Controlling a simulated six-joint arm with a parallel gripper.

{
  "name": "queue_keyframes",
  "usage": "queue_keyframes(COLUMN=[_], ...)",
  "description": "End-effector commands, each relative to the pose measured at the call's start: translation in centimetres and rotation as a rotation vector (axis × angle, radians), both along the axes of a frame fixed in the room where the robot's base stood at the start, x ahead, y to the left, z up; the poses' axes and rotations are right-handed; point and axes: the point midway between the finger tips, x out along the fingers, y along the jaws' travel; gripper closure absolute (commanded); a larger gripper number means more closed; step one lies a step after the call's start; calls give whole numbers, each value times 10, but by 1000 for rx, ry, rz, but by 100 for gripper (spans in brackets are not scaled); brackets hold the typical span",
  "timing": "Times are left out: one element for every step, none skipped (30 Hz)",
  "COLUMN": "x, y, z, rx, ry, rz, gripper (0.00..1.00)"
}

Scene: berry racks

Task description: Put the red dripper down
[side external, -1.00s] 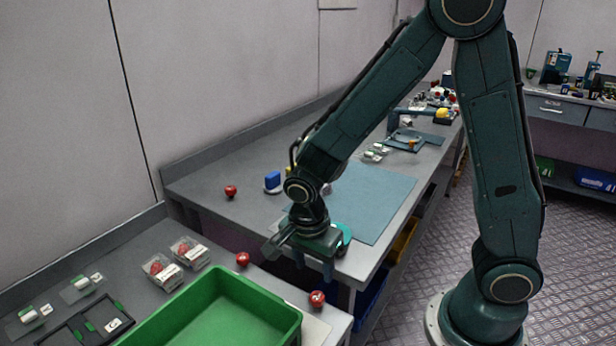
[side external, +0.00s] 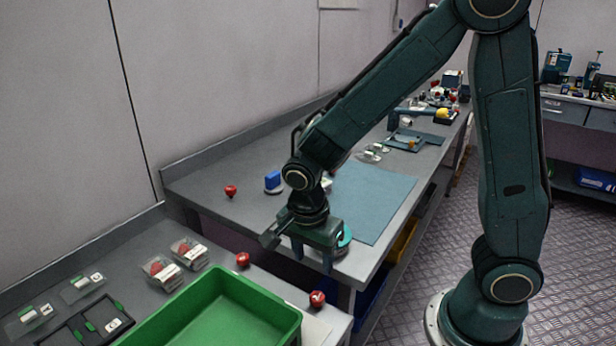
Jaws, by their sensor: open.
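My gripper (side external: 312,258) points down with its two fingers apart and nothing visible between them. It hangs near the front left corner of the grey bench. I cannot tell for sure which red item is the dripper. One small red round item (side external: 231,191) sits on the bench, left of my gripper. A second red item (side external: 243,260) lies on the lower table behind the green bin. A third red item (side external: 317,299) with a pale mark is at the bin's right corner, below my gripper. All three are apart from my fingers.
A green bin (side external: 292,322) stands at the front. Two clear packs with red contents (side external: 160,270) (side external: 188,252) lie left of it. A teal round thing (side external: 344,241) is partly hidden beside my gripper.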

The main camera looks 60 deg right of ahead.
Motion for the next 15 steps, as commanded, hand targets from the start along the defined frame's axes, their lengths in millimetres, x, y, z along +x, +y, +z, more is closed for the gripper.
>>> queue_keyframes(x=[0, -1, -1, -2, -2, -3, -4, -5, -7, -8, -10, -13, -15, -17, -21], y=[-1, -1, -2, -3, -3, -5, -5, -7, -8, -10, -11, -13, -15, -17, -19], z=[2, 4, 7, 10, 13, 18, 22, 27, 33, 38, 44, 51, 57, 63, 70], rx=[2, 4, 7, 11, 14, 19, 23, 27, 32, 35, 39, 42, 44, 46, 47], ry=[-3, -4, -6, -9, -12, -17, -23, -28, -35, -42, -48, -58, -66, -74, -85], rz=[9, 17, 32, 46, 65, 92, 116, 143, 182, 214, 247, 296, 334, 372, 424], gripper=[51, 51, 51, 51, 51, 51, 51, 51, 51, 51, 51, 51, 51, 51, 51])
